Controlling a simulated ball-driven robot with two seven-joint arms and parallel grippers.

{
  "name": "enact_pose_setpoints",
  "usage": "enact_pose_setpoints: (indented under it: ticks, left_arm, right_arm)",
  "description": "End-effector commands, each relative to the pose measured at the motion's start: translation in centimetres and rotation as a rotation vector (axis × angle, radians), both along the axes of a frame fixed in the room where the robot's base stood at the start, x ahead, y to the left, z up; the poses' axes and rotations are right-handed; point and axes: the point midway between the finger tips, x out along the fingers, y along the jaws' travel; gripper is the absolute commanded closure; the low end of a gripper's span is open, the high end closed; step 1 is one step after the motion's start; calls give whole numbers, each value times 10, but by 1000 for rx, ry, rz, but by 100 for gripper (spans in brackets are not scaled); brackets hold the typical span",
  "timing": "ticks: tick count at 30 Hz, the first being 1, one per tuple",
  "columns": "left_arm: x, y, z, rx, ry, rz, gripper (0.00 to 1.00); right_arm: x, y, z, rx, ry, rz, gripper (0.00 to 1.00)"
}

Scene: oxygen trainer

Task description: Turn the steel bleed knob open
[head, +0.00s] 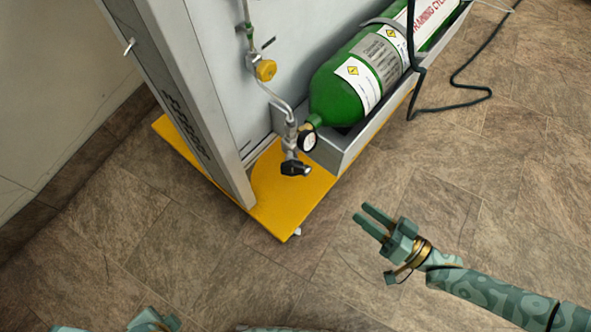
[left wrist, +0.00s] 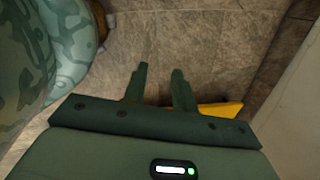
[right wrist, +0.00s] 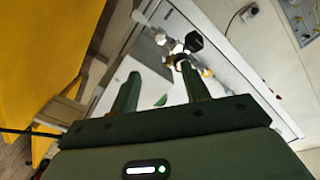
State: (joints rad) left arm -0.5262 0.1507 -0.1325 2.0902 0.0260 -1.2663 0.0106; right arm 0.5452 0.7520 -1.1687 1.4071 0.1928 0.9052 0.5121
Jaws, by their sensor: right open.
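Pipework runs down the front of a grey panel (head: 205,40) in the head view. On it are a yellow knob (head: 265,70), a small steel stem with a dark tip (head: 267,44), a round gauge (head: 308,141) and a black knob (head: 295,168) at the lower end. I cannot tell for sure which small steel part is the bleed knob. My right gripper (head: 367,221) is open and empty, to the lower right of the pipework and apart from it. The black knob also shows beyond its fingers in the right wrist view (right wrist: 193,41). My left gripper (left wrist: 158,77) is open and empty over floor.
A green cylinder (head: 340,90) lies in a grey tray (head: 348,150) to the right of the pipework. A yellow base plate (head: 285,205) lies under the panel. A black cable (head: 455,104) trails on the right. The tiled floor in front is clear.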

Motion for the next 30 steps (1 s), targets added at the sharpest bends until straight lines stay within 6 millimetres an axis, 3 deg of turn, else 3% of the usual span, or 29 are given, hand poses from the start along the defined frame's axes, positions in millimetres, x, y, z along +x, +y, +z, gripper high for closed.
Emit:
enact_pose_setpoints:
  ticks: [5,18,24,30]
  left_arm:
    - [7,-10,-2,-33,-31,6,73]
    - [54,-56,10,-216,-226,60,73]
    - [68,-67,18,-266,-283,78,73]
    - [72,-70,22,-279,-301,83,73]
  right_arm:
    - [14,21,-2,3,-1,1,54]
    - [76,107,-4,2,1,2,54]
    - [91,126,-2,-1,0,1,54]
    - [95,131,0,-2,-2,1,54]
